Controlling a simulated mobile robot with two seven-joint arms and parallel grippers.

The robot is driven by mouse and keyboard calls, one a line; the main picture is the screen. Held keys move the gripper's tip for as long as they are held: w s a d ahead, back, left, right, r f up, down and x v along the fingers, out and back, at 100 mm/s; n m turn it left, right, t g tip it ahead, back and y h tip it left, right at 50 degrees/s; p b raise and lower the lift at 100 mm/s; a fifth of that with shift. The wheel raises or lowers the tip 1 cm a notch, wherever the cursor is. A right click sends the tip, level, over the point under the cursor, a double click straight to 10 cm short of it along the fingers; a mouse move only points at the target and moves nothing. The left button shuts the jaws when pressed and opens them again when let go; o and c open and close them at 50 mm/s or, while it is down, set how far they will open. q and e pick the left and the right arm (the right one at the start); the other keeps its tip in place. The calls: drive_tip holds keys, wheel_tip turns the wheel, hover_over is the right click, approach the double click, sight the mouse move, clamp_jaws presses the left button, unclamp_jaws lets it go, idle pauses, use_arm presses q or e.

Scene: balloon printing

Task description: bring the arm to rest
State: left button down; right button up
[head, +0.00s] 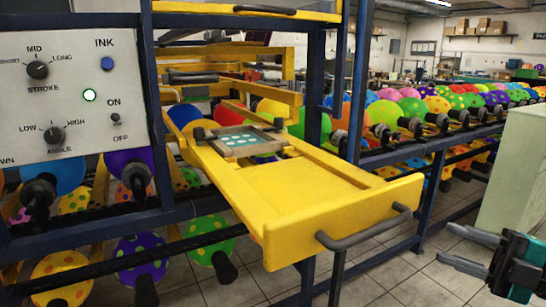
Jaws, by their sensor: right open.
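My right gripper (446,242) is at the lower right of the head view. Its two grey fingers point left and are apart, with nothing between them. It is to the right of the yellow drawer (300,195) and clear of its dark handle (365,230). The tiled floor shows behind the fingers. My left gripper is not in view.
The yellow drawer sticks out from the blue frame and holds a panel with pale dots (246,140). A control panel (70,95) with knobs is at left. Balloon racks (440,110) run to the right. A pale green cabinet (515,175) stands near my right gripper.

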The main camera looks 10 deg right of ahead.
drive_tip(key=s+a+f+m+t+h, duration=0.1)
drive_tip(key=a+f+m+t+h, duration=0.15)
drive_tip(key=f+m+h, duration=0.55)
drive_tip(key=a+f+m+t+h, duration=0.2)
drive_tip(key=f+m+t+h, duration=0.15)
drive_tip(key=f+m, duration=0.75)
drive_tip(key=s+a+f+m+g, duration=0.1)
drive_tip(key=s+a+f+g, duration=0.2)
drive_tip(key=a+f, duration=0.3)
drive_tip(key=s+a+f+m+g+h, duration=0.1)
drive_tip(key=s+a+f+m+g, duration=0.1)
drive_tip(key=s+a+f, duration=0.3)
wheel_tip(320, 180, down, 3)
drive_tip(key=shift+a+g, duration=0.9)
drive_tip(key=shift+a, duration=0.3)
drive_tip(key=shift+d+h, duration=0.1)
drive_tip(key=shift+h, duration=0.15)
